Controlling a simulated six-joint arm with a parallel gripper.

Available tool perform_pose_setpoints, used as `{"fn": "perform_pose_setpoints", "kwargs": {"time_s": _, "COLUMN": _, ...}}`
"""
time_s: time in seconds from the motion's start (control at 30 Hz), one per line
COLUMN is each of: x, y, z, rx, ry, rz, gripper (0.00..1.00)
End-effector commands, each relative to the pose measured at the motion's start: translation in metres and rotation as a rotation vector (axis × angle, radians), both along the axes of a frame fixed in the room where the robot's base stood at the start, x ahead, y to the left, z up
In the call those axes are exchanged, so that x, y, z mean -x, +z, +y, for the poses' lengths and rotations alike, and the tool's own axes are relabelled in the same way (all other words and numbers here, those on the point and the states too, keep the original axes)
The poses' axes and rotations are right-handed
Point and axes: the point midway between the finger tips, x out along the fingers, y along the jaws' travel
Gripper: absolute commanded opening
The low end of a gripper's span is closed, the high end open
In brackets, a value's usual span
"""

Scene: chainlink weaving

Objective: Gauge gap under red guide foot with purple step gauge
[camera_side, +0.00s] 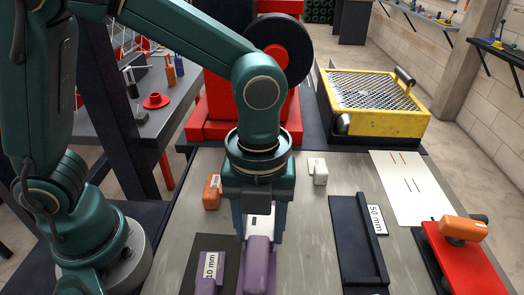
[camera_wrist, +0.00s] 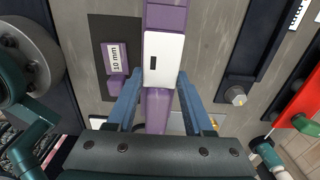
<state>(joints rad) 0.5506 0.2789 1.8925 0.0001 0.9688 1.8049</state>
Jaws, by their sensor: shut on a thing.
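The purple step gauge (camera_side: 258,268) is in my gripper (camera_side: 258,215), in the front middle of the bench in the side view. In the wrist view the gauge (camera_wrist: 158,108) runs lengthwise between the two blue fingers of my gripper (camera_wrist: 155,85), which are shut on it. A white plate with a short black mark is on its top. I cannot tell whether the gauge touches the bench. Red parts show at the back, a red machine body (camera_side: 195,125), and at the right, a red plate (camera_side: 462,268) with an orange handle. I cannot tell which bears the guide foot.
A dark mat with a purple "10 mm" piece (camera_side: 208,286) lies close left of the gauge. A dark "50 mm" channel (camera_side: 358,250) lies to the right. An orange block (camera_side: 212,192) and a white block (camera_side: 319,172) stand behind. A yellow mesh tray (camera_side: 385,122) is at the back right.

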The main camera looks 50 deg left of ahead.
Motion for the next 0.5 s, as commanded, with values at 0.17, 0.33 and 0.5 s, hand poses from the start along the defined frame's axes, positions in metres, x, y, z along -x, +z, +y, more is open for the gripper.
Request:
{"fn": "perform_pose_setpoints", "kwargs": {"time_s": 0.17, "x": 0.001, "y": -0.013, "z": 0.000, "rx": -0.003, "ry": 0.000, "rz": 0.004, "gripper": 0.00}}
{"fn": "perform_pose_setpoints", "kwargs": {"time_s": 0.33, "x": 0.001, "y": -0.029, "z": 0.000, "rx": -0.003, "ry": 0.000, "rz": 0.004, "gripper": 0.00}}
{"fn": "perform_pose_setpoints", "kwargs": {"time_s": 0.5, "x": 0.001, "y": -0.045, "z": 0.000, "rx": -0.003, "ry": 0.000, "rz": 0.004, "gripper": 0.00}}
